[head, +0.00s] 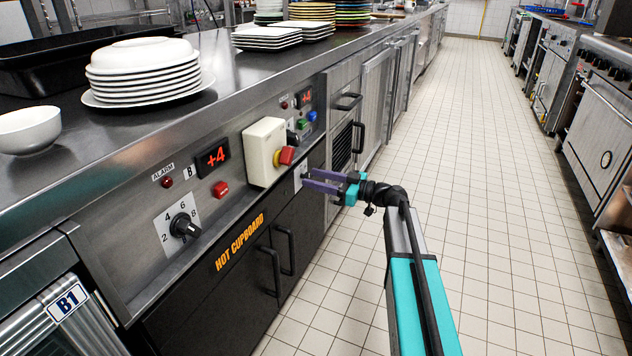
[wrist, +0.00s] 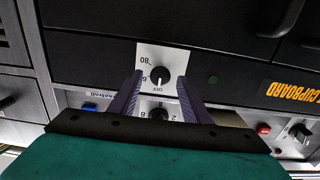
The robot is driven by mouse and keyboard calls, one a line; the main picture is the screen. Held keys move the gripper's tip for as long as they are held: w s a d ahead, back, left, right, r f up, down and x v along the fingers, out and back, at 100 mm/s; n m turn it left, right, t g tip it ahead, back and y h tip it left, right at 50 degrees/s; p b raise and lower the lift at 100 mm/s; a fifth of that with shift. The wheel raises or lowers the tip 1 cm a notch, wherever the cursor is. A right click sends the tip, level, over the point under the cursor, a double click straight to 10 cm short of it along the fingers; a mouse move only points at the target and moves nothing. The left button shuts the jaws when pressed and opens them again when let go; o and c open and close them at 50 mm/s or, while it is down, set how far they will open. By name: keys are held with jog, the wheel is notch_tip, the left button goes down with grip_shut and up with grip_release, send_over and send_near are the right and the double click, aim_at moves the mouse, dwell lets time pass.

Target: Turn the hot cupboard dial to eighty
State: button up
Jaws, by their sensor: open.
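The hot cupboard dial (wrist: 160,78) is a black knob on a white plate marked OFF and 80, on the dark front. Its pointer direction is too small to read. In the head view only part of its white plate (head: 298,172) shows behind my fingers. My gripper (wrist: 159,73) is open, with one purple finger to each side of the dial and a gap between. It also shows in the head view (head: 306,179), reaching toward the plate from the right. The orange HOT CUPBOARD label (head: 240,242) is on the black front.
Another dial (head: 183,227), numbered, sits on the steel panel near a red display (head: 212,158) and a red button (head: 220,189). A cream box with a red-yellow switch (head: 265,152) juts out above my gripper. Black door handles (head: 271,270) protrude below. The tiled aisle (head: 490,190) is clear.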

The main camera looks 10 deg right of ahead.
jog(key=shift+w+a, duration=0.2)
jog(key=shift+c, duration=0.5)
jog(key=c, duration=0.9)
